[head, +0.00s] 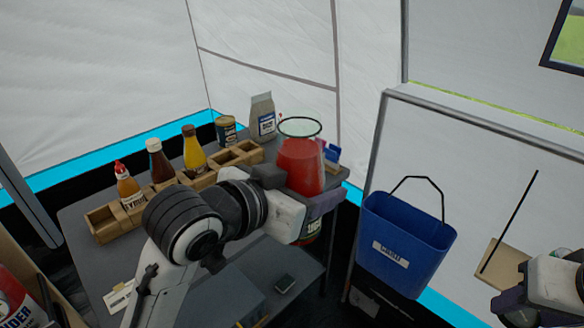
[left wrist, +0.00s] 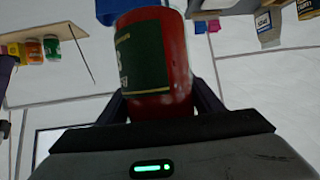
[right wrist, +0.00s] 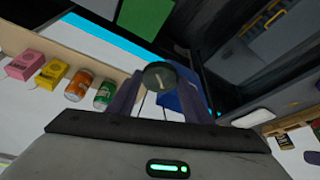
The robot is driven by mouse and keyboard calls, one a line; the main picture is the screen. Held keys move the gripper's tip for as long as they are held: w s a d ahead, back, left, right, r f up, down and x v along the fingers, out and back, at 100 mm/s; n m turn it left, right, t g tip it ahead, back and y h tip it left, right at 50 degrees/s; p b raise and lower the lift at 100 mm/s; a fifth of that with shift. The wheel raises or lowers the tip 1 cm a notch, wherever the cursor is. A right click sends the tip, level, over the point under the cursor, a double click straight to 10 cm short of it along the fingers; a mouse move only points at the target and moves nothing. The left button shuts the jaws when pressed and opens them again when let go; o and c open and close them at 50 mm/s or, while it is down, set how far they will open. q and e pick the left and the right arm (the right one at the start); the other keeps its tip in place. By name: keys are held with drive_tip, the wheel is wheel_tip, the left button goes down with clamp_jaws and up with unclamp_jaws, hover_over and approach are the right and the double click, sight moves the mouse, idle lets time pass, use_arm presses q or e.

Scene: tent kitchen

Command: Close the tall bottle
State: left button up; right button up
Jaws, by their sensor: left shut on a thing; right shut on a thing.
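The tall bottle (head: 300,165) is clear with red contents and a dark label. It stands about upright, its wide round mouth open at the top. My left gripper (head: 318,205) is shut around its body and holds it by the table's right edge; the left wrist view shows the bottle (left wrist: 155,60) between both fingers. My right gripper (head: 515,300) is at the lower right, well apart from the bottle. In the right wrist view it is shut on a small round dark lid (right wrist: 159,75). The lid cannot be made out in the head view.
A grey table (head: 75,215) carries a wooden divided rack (head: 103,222) with sauce bottles, a can (head: 226,130) and a paper bag (head: 262,117). A blue bin (head: 405,240) hangs between my grippers. A wooden shelf (head: 505,262) is near my right gripper.

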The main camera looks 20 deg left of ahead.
use_arm(q)
drive_tip(key=d+f+m+g+h, duration=0.2)
drive_tip(key=d+f+m+h, duration=0.2)
drive_tip(key=d, duration=0.5)
drive_tip(key=shift+f+m+h, duration=0.4)
drive_tip(key=shift+f+h, duration=0.2)
use_arm(e)
drive_tip(key=w+a+r, duration=0.7)
drive_tip(key=a+r, duration=0.5)
drive_tip(key=s+a+r+n, duration=0.1)
drive_tip(key=s+a+r, duration=0.1)
drive_tip(key=a+r, duration=0.4)
drive_tip(key=s+a+r+n+y, duration=0.1)
drive_tip(key=s+a+r, duration=0.2)
drive_tip(key=a+r, duration=0.4)
drive_tip(key=a, duration=0.2)
drive_tip(key=shift+a+r, duration=0.2)
drive_tip(key=shift+a, duration=0.2)
drive_tip(key=shift+f, duration=0.1)
